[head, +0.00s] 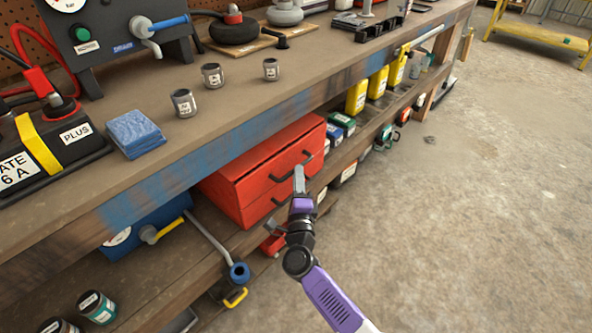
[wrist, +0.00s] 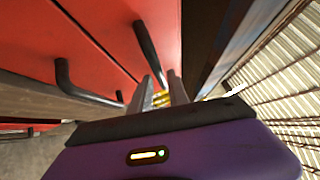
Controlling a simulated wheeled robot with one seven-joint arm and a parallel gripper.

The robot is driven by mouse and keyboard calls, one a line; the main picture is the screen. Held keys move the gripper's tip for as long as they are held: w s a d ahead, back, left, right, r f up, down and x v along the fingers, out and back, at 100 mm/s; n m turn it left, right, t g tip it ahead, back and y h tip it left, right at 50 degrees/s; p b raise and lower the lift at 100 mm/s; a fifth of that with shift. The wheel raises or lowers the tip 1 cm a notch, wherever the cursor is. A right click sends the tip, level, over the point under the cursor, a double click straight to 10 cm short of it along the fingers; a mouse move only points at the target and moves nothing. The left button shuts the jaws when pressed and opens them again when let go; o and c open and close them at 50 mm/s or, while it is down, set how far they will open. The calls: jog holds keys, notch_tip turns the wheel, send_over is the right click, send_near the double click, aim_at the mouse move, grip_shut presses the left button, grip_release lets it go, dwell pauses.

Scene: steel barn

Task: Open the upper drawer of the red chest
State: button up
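The red chest (head: 232,186) stands on the shelf under the workbench, with its drawers looking shut. The upper drawer has a dark bar handle (head: 286,177); part of a lower handle (head: 274,203) shows below it. In the wrist view the upper handle (wrist: 148,48) runs towards my fingertips, and the lower handle (wrist: 85,92) lies to the left. My gripper (head: 299,170) is in front of the upper drawer by its handle. In the wrist view my gripper (wrist: 162,88) has its fingers a little apart. I cannot tell whether the handle's near end is between them or touching.
The workbench top (head: 240,107) overhangs the chest closely. Yellow bottles (head: 377,84) and small boxes (head: 341,124) share the shelf to the right. A blue-ended tool (head: 238,272) juts out below left. Concrete floor (head: 450,220) to the right is clear.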

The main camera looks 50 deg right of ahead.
jog(key=shift+b+x, duration=0.3)
jog(key=shift+x, duration=1.55)
grip_shut()
